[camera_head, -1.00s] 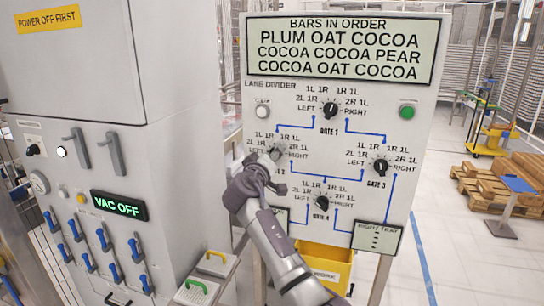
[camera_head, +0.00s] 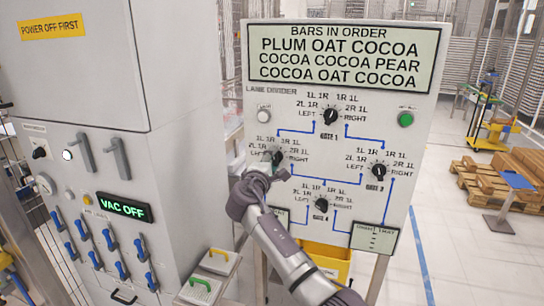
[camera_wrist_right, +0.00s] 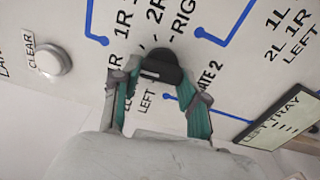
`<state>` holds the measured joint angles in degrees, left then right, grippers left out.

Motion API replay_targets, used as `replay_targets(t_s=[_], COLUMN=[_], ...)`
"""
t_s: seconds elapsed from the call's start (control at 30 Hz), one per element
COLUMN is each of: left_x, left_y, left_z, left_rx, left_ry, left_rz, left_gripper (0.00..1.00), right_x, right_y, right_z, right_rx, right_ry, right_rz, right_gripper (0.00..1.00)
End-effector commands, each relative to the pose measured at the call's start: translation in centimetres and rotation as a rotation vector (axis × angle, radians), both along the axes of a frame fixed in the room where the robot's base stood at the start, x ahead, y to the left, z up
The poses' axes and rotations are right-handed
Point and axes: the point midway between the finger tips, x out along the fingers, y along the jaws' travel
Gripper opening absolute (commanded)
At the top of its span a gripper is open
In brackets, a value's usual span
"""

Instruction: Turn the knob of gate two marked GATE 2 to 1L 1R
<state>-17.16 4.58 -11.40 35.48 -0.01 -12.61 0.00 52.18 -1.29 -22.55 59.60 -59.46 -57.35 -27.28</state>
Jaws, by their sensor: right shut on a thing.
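The gate 2 knob (camera_head: 277,157) is a black dial on the white panel, in the ring of LEFT, 2L 1R, 1L 1R and other labels. In the right wrist view the knob (camera_wrist_right: 163,64) sits between the fingers, with GATE 2 printed beside it. A pale mark shows on its near side; I cannot tell its exact setting. My right gripper (camera_head: 264,167) reaches the knob from below and is shut on it. Its green-padded fingers (camera_wrist_right: 158,80) also show in the wrist view. My left gripper is out of view.
The gate 1 knob (camera_head: 330,116), gate 3 knob (camera_head: 378,170) and gate 4 knob (camera_head: 321,204) are on the same panel. A white CLEAR button (camera_wrist_right: 47,58) is near the fingers. A grey cabinet (camera_head: 95,75) with a lit VAC OFF sign stands at left.

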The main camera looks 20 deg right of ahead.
Motion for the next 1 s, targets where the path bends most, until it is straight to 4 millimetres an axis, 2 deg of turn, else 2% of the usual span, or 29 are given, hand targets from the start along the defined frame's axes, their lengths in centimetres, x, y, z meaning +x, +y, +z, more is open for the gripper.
replay_targets(t_s=[0.1, 0.4, 0.97, 1.0], left_x=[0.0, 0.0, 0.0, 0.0], left_y=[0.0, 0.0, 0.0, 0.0], left_z=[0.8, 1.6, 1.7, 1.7], left_rx=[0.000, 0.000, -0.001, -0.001], left_ry=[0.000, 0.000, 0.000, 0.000], left_rz=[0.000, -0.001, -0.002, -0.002], left_gripper=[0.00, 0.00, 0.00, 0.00], right_x=[0.0, 0.0, 0.0, 0.0], right_y=[0.0, 0.0, 0.0, 0.0], right_z=[0.3, 0.1, 0.0, 0.0], right_rx=[-0.065, -0.168, -0.194, -0.194], right_ry=[0.041, 0.111, 0.129, 0.129], right_rz=[0.000, 0.000, 0.000, 0.000], right_gripper=[0.09, 0.09, 0.09, 0.45])
